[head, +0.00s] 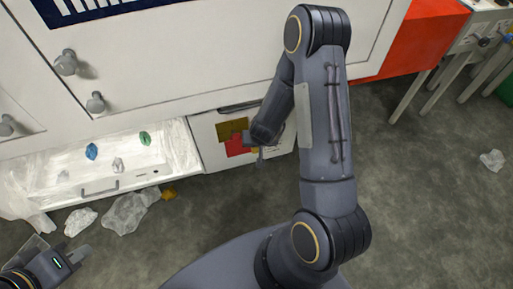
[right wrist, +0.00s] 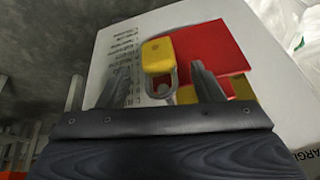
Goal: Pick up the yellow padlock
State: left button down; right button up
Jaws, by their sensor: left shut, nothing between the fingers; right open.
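The yellow padlock (right wrist: 157,55) shows in the right wrist view, with its grey shackle toward me. It appears in front of a white panel, between and just beyond the fingers of my right gripper (right wrist: 160,82). The right gripper is open, with the fingers apart on either side of the shackle; I cannot tell whether they touch it. In the head view my right arm reaches down to the white panel (head: 212,153), and its wrist hides the padlock. My left gripper (head: 80,252) is shut and empty at the lower left of the head view.
The white panel carries red (right wrist: 212,45) and yellow patches. An open drawer (head: 110,187) holds small blue, green and clear things. Crumpled clear film (head: 130,210) and a small yellow thing (head: 168,194) lie on the floor.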

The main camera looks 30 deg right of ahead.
jog(key=shift+w+f, duration=0.15)
jog(key=shift+f, duration=0.15)
jog(key=shift+c, duration=0.4)
jog(key=c, duration=1.1)
jog(key=shift+c, duration=0.3)
jog(key=shift+r, duration=0.25)
